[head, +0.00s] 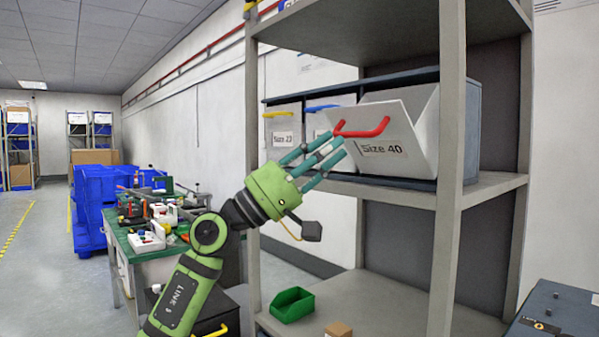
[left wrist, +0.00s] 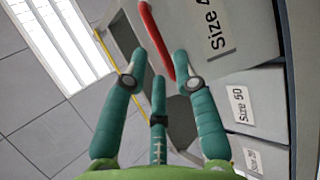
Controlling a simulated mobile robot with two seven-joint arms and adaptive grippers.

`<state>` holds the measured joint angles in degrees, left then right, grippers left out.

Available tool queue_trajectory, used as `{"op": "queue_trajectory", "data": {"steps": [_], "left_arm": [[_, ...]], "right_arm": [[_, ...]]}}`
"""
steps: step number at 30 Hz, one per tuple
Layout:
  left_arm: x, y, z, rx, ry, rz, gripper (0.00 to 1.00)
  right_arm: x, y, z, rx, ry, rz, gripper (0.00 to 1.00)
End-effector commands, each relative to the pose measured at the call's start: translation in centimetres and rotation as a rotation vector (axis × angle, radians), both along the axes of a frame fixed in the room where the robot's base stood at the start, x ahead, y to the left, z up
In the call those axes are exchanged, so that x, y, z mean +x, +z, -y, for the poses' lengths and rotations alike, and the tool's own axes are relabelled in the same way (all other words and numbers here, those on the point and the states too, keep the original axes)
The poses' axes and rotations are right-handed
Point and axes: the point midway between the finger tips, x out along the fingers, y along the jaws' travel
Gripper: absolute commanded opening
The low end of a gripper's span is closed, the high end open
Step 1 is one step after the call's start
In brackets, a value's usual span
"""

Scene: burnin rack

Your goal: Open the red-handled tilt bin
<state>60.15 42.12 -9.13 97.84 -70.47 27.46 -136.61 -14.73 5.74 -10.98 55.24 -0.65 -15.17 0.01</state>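The red-handled tilt bin (head: 408,128), labelled Size 40, sits on the rack's middle shelf with its front tipped outward and its top open. Its red handle (head: 365,132) is at the upper left of the front. My left gripper (head: 325,147) is just left of the handle, with its teal fingers spread and pointing toward it. In the left wrist view the red handle (left wrist: 154,38) runs between the fingertips of my left gripper (left wrist: 158,72), and the bin front (left wrist: 245,35) is at the upper right. I cannot tell if a finger touches the handle. My right gripper is out of view.
A Size 23 bin (head: 282,128) with a yellow handle and a blue-handled bin (head: 318,122) are to the left. The rack post (head: 450,150) stands in front of the shelf on the right. A green bin (head: 292,304) and small box (head: 338,329) are on the lower shelf.

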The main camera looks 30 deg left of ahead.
Motion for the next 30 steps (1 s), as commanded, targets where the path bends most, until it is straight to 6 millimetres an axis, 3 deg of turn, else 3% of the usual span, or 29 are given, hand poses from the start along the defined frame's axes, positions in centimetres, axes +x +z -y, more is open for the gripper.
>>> {"op": "queue_trajectory", "data": {"steps": [6, 12, 30], "left_arm": [[-2.2, -2.7, -2.5, 0.004, 0.001, -0.003, 0.28], [-3.5, -3.9, -3.8, 0.003, -0.001, -0.002, 0.28], [-3.9, -4.3, -4.3, 0.003, 0.000, 0.000, 0.28]], "right_arm": [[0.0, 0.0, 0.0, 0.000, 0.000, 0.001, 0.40], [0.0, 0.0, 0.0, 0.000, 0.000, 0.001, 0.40], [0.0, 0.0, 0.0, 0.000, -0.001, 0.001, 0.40]]}}
